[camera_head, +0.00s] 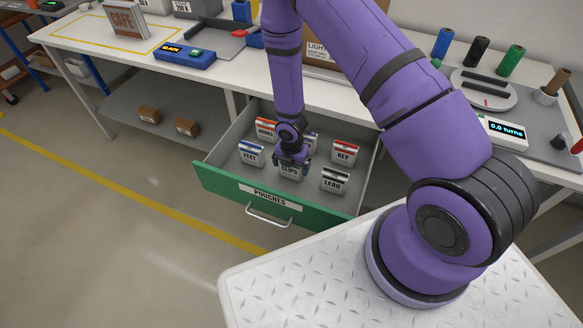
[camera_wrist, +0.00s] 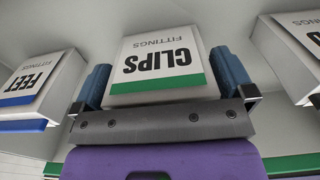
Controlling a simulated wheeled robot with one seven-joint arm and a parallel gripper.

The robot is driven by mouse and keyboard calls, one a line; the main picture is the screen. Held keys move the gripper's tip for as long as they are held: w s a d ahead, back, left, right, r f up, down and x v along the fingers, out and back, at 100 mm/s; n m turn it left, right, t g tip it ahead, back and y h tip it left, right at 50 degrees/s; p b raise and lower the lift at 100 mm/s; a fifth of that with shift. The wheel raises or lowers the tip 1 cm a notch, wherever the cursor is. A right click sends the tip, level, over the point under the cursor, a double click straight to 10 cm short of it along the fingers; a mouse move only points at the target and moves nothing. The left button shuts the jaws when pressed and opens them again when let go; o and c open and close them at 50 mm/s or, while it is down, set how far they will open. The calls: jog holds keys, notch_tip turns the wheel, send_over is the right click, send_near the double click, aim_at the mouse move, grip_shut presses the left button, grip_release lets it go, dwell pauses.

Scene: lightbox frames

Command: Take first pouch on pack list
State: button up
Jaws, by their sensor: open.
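The CLIPS pouch (camera_head: 290,173) stands in the open drawer (camera_head: 228,186), whose green front is labelled POUCHES. It is white with a green stripe in the wrist view (camera_wrist: 158,62). My gripper (camera_head: 291,161) is lowered over it. The jaws are open, with one blue finger on each side of the pouch in the wrist view (camera_wrist: 161,80); I cannot tell whether they touch it. Around it stand the FEET pouch (camera_head: 250,155), the KEY pouch (camera_head: 344,153), the LEAD pouch (camera_head: 334,181) and an orange-striped pouch (camera_head: 265,130). Another pouch is mostly hidden behind my gripper. No pack list is readable.
Neighbouring pouches stand close on both sides, including FEET (camera_wrist: 35,88) at left in the wrist view. The drawer walls surround them. The white workbench (camera_head: 215,62) above holds a blue device (camera_head: 185,55) reading BLACK, coloured spools and a turns counter (camera_head: 505,130).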

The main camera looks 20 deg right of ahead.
jog(key=c, duration=0.7)
jog(key=shift+o, duration=0.2)
jog(key=shift+r, duration=0.15)
